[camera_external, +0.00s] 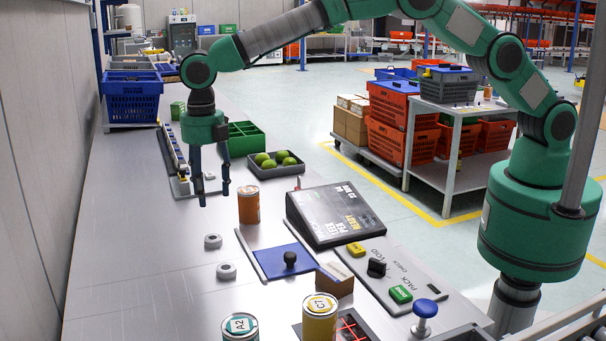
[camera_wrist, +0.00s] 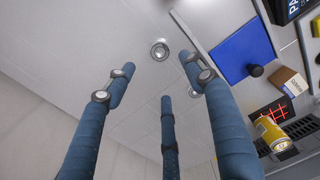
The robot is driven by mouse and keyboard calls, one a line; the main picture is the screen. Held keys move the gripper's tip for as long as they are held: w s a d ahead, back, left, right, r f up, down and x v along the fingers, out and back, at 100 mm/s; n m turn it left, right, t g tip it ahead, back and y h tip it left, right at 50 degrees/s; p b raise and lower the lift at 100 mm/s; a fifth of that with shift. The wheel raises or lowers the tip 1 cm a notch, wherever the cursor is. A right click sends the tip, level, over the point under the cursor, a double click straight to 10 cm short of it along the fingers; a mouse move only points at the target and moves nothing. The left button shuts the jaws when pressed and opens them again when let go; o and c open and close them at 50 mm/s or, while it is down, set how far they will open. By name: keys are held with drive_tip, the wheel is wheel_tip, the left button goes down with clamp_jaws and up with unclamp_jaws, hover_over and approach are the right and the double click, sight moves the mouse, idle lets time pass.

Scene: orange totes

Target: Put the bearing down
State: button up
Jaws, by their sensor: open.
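Two grey ring-shaped bearings lie flat on the grey bench in the external view: one bearing (camera_external: 213,241) nearer my gripper, and a second bearing (camera_external: 227,271) closer to the camera. My gripper (camera_external: 213,194) points down above the bench, behind the bearings in that view, with its fingers apart and nothing between them. In the wrist view my gripper (camera_wrist: 157,70) shows blue fingers spread open. One bearing (camera_wrist: 159,50) lies on the bench beyond the fingertips, touching none of them. The other bearing (camera_wrist: 194,91) is partly hidden by the right finger.
An orange can (camera_external: 249,205) stands right of my gripper. A blue plate (camera_external: 283,262) with a black knob, a dark sign box (camera_external: 335,213) and a button panel (camera_external: 385,275) lie to the right. A tray of green fruit (camera_external: 277,170) is behind. The bench's front left is clear.

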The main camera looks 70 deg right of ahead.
drive_tip(key=s+d+r+m+t, duration=0.1)
drive_tip(key=s+d+r+m, duration=0.15)
drive_tip(key=d+r, duration=0.6)
drive_tip(key=s+d+r+m, duration=0.1)
drive_tip(key=d+r+m, duration=0.3)
drive_tip(key=d+r, duration=0.4)
drive_tip(key=s+d+r+m+t, duration=0.1)
drive_tip(key=s+d+r+m, duration=0.5)
drive_tip(key=s+d+r, duration=0.65)
drive_tip(key=s+d+r+m+t, duration=0.1)
drive_tip(key=s+d+r+m, duration=0.15)
drive_tip(key=s+d, duration=0.5)
drive_tip(key=s+d+r+m+t, duration=0.1)
drive_tip(key=s+d+r+m, duration=0.1)
drive_tip(key=s+d+m, duration=0.4)
drive_tip(key=s+d+f+m, duration=0.3)
drive_tip(key=s+d, duration=0.1)
drive_tip(key=s, duration=0.6)
drive_tip(key=s+d+f+m+t, duration=0.1)
drive_tip(key=s+d+f+m, duration=0.2)
drive_tip(key=s, duration=0.6)
drive_tip(key=shift+s+d+t, duration=0.3)
drive_tip(key=shift+s+d, duration=0.05)
drive_tip(key=shift+d, duration=0.35)
drive_tip(key=shift+o, duration=0.5)
drive_tip(key=shift+w, duration=0.1)
